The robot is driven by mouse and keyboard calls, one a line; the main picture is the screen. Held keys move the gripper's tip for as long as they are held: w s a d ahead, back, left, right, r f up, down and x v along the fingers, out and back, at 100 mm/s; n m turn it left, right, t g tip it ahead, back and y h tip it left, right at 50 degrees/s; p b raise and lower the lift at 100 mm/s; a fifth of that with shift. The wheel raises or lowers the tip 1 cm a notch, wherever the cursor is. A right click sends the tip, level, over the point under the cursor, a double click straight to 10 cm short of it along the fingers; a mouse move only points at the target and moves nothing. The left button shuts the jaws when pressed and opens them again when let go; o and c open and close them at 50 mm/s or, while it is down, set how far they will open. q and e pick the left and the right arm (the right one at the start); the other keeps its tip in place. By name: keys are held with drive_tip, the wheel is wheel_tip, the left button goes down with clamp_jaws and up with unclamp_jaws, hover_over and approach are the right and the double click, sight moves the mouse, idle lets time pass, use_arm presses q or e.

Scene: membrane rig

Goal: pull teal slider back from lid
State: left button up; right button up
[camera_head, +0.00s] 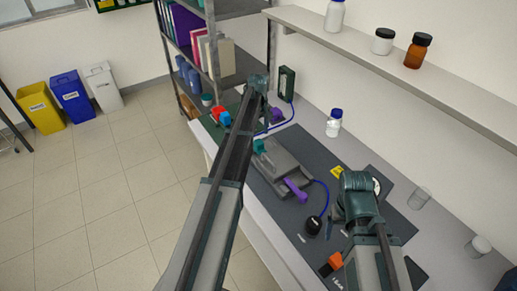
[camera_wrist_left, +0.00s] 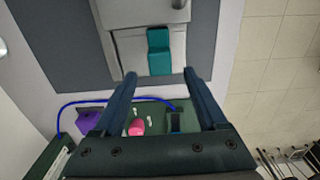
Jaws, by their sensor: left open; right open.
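The teal slider (camera_wrist_left: 159,52) sits on the grey rig (camera_wrist_left: 128,45) in the left wrist view, its near end lined up with the gap between the fingertips of my open left gripper (camera_wrist_left: 161,74). The fingers are apart, with nothing held; the height between them and the slider cannot be told. In the head view the teal slider (camera_head: 259,146) is at the far end of the grey lid (camera_head: 286,168), just right of my left arm, whose fingertips are hidden there.
A purple handle (camera_head: 296,190) is at the rig's near end, with a blue tube to a black bulb (camera_head: 313,226). A pink piece (camera_wrist_left: 137,127) and a purple block (camera_wrist_left: 90,121) lie beyond the rig. A blue-capped bottle (camera_head: 334,123) stands by the wall.

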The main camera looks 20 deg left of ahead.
sight(258, 141)
use_arm(q)
wheel_tip(258, 141, down, 6)
drive_tip(key=b, duration=0.5)
use_arm(e)
wheel_tip(258, 141, down, 6)
use_arm(q)
clamp_jaws()
idle(0.9)
